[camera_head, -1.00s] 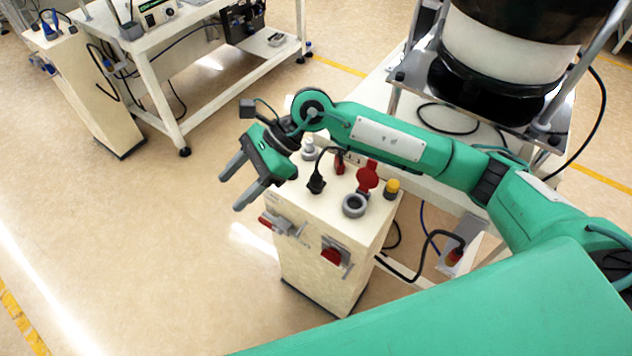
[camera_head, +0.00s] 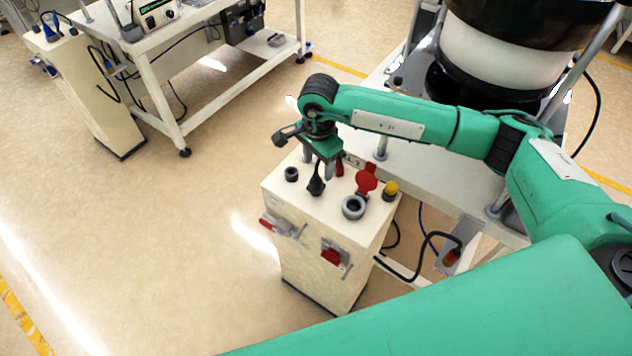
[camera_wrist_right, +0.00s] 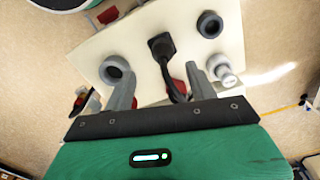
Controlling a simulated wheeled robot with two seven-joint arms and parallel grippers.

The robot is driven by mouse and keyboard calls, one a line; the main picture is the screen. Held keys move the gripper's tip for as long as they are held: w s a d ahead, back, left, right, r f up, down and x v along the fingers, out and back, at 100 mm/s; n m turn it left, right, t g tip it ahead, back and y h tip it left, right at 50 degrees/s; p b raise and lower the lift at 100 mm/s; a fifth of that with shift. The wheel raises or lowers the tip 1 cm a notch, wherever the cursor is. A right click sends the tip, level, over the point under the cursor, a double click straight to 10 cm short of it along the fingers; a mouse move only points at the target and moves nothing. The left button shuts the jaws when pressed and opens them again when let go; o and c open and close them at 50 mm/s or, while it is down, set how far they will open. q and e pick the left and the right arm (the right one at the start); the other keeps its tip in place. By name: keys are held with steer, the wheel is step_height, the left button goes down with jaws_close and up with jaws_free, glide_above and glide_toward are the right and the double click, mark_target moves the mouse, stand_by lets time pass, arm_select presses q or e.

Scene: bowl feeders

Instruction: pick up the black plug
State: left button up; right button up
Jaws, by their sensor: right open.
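The black plug (camera_head: 317,186) stands on top of a cream control box (camera_head: 334,204). In the right wrist view the black plug (camera_wrist_right: 161,46) sits on the cream top, and its cable runs back towards my gripper. My right gripper (camera_head: 318,169) points down over the box, close to the plug. In the right wrist view its two grey fingers (camera_wrist_right: 158,78) are apart, with the plug's cable passing between them and the plug body just beyond the fingertips. Nothing is gripped. My left gripper is not in either view.
Near the plug on the box are a grey ring socket (camera_head: 353,207), a red flap cover (camera_head: 366,181), a yellow button (camera_head: 390,189) and a small dark-topped fitting (camera_head: 291,174). A white bench (camera_head: 425,155) with a large bowl feeder stands behind. Open floor lies to the left.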

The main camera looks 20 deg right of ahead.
mark_target(317, 174)
step_height(317, 174, down, 6)
steer(key=shift+w+a+r+p, duration=0.15)
steer(key=shift+r+p, duration=0.05)
steer(key=shift+p, duration=1)
steer(key=shift+f, duration=0.25)
steer(key=c, duration=1.2)
